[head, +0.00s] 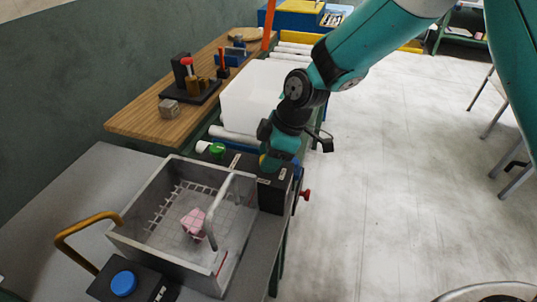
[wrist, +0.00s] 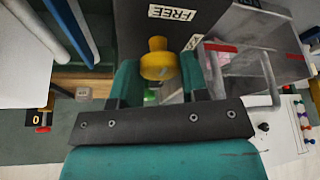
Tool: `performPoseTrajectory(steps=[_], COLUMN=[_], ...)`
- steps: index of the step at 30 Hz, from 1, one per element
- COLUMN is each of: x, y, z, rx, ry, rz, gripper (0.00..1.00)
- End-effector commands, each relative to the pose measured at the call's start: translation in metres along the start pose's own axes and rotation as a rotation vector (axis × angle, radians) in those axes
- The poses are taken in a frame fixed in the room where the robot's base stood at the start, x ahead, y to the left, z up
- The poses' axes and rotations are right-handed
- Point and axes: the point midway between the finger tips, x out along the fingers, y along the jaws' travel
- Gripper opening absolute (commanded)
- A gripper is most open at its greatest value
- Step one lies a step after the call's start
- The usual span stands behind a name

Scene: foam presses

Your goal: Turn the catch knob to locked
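The catch knob, a yellow knob (wrist: 157,62), stands by a dark panel (wrist: 135,20) with a white FREE label (wrist: 175,14). A second white label (wrist: 194,43) is partly hidden by a finger, and I cannot read it. My gripper (wrist: 159,78) is open, with one teal finger on each side of the knob in the wrist view. I cannot tell whether either finger touches it. In the head view my gripper (head: 276,163) is low over the black box (head: 273,194) behind the grey basket, and hides most of the knob.
A grey basket (head: 160,238) with a pink block (head: 193,222) and a raised handle stands in front. A blue button (head: 123,283) is at front left. A green knob (head: 217,151), red knob (head: 306,195) and white bin (head: 250,95) are nearby. Open floor lies right.

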Motion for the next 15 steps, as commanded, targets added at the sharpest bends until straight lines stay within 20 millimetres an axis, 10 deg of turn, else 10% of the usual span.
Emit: performPoseTrajectory(steps=[3,15], x=[-0.0003,0.0000], y=[0.0001,0.0000], z=[0.0000,0.0000], rx=[0.000,0.062], ry=[0.000,0.001], rz=[0.000,0.028], gripper=[0.16,0.16])
